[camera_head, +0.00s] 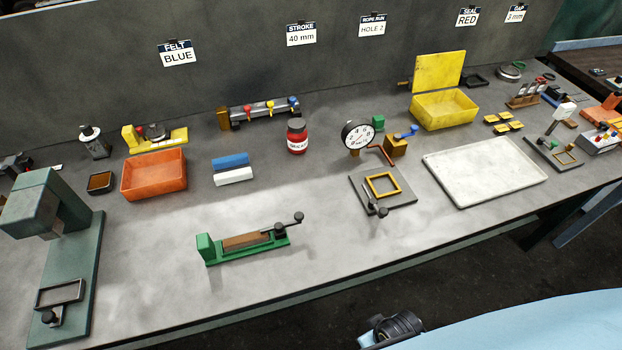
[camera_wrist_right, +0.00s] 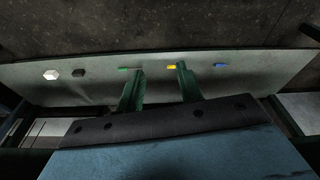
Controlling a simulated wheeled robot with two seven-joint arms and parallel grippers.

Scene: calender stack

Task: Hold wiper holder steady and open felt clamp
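The wiper holder (camera_head: 247,243) appears to be the green fixture near the front middle of the bench in the head view. A brown strip lies along its top. The felt clamp (camera_head: 283,230) seems to be the dark lever with round knobs at its right end; whether it is open or shut I cannot tell. My right gripper (camera_wrist_right: 160,70) shows in the right wrist view with its two green fingers apart and nothing between them. It touches nothing that I can see. My left gripper is in neither view.
Blue and white felt blocks (camera_head: 232,168) lie behind the holder, beside an orange bin (camera_head: 154,175). A green press (camera_head: 66,260) stands at left. A plate with a yellow frame (camera_head: 405,200) and a white tray (camera_head: 487,188) are at right. Bench around the holder is clear.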

